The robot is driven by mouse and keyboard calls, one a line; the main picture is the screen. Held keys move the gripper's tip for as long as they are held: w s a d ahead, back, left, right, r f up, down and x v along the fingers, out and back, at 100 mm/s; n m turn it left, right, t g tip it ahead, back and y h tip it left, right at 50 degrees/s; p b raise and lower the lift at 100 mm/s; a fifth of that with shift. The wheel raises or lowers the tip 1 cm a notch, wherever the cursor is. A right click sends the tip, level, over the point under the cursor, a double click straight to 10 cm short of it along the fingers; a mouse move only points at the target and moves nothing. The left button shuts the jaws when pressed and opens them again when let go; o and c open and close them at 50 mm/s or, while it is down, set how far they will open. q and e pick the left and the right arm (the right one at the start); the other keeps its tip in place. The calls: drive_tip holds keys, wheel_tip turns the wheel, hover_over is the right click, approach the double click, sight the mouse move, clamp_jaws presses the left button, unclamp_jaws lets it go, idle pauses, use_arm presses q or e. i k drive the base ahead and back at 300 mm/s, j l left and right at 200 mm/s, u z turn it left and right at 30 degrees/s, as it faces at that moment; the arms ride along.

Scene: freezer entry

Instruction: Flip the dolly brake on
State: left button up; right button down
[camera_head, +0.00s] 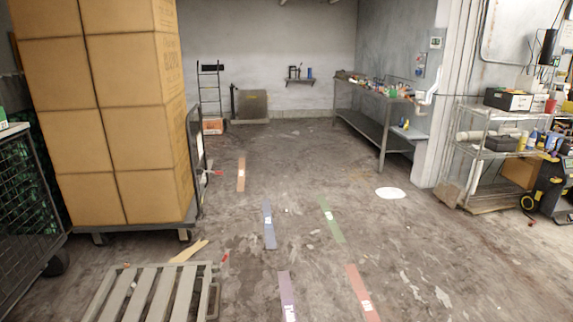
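A dolly (135,227) stands at the left, with a grey platform on dark casters. Its upright handle frame (195,140) rises on the right side of the load. Tall stacked cardboard boxes (110,110) cover most of the platform. A dark caster (184,235) shows under the front right corner and another (99,238) further left. A small red piece (218,173) shows just right of the handle frame; I cannot tell whether it belongs to the dolly. No brake can be made out clearly. Neither of my grippers is in view.
A wooden pallet (150,292) lies in front of the dolly, with a loose wood piece (188,250) beside it. A mesh cart (30,200) stands at the left edge. A workbench (365,120) and wire shelf (490,150) line the right. The middle floor is open, with coloured tape strips.

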sight(224, 258)
drive_tip(key=i+z, duration=0.2)
drive_tip(key=i, duration=1.4)
drive_tip(key=i+l+u, duration=0.1)
drive_tip(key=i+u, duration=0.2)
drive_tip(key=u, duration=0.15)
drive_tip(key=i+l+u, duration=0.15)
drive_tip(key=u, duration=0.3)
drive_tip(key=i+l+u, duration=0.3)
drive_tip(key=u, duration=0.15)
drive_tip(key=i+l+u, duration=0.15)
drive_tip(key=u, duration=0.3)
drive_tip(key=i+l+u, duration=0.15)
drive_tip(key=u, duration=0.25)
drive_tip(key=i+l+u, duration=0.1)
drive_tip(key=l+u, duration=0.35)
drive_tip(key=i+l+u, duration=0.15)
drive_tip(key=l+u, duration=0.2)
drive_tip(key=i, duration=0.45)
